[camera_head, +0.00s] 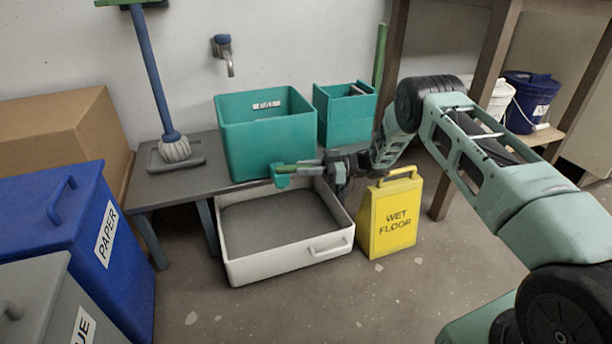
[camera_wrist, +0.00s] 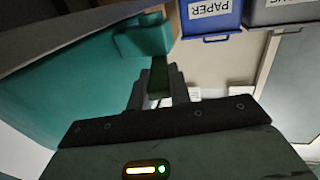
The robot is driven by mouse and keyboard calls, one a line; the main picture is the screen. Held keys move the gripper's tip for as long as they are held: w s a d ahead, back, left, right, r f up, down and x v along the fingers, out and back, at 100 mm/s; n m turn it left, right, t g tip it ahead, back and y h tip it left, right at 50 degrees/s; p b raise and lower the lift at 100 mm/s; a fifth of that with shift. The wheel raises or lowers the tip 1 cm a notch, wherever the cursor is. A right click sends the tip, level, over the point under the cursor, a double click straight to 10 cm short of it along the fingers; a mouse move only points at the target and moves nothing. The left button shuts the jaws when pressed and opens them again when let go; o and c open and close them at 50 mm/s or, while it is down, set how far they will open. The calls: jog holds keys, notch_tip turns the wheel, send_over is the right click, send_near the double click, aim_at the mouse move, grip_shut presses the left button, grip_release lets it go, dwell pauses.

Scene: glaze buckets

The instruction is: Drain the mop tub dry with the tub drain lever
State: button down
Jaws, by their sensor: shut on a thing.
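The teal mop tub (camera_head: 268,148) stands on a low grey bench. A FULL label shows on its inner far wall; I cannot tell its water level. A teal spout (camera_head: 282,180) sticks out low at its front, over a white basin (camera_head: 286,264) on the floor. My gripper (camera_head: 324,164) is at the tub's lower front right, shut on the green drain lever (camera_head: 296,168). In the wrist view the lever (camera_wrist: 158,78) lies between my fingers (camera_wrist: 158,92), with the spout (camera_wrist: 145,38) beyond and the tub (camera_wrist: 70,100) at left. No stream shows clearly.
A yellow wet-floor sign (camera_head: 390,216) stands right of the basin, close under my arm. A smaller teal bin (camera_head: 345,118) is behind. A mop (camera_head: 174,148) stands in a grey tray on the bench. Blue PAPER bin (camera_head: 60,240) is at left. Front floor is clear.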

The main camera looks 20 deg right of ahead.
jog(key=shift+w+d+n+g+b, duration=0.1)
jog(key=shift+w+n+g+b, duration=0.4)
jog(key=shift+n+g, duration=0.5)
jog(key=shift+r, duration=0.1)
jog(key=c, duration=1.3)
grip_release()
notch_tip(320, 180, up, 10)
jog(key=p, duration=0.5)
jog(key=shift+p, duration=0.3)
jog(key=shift+c, duration=0.2)
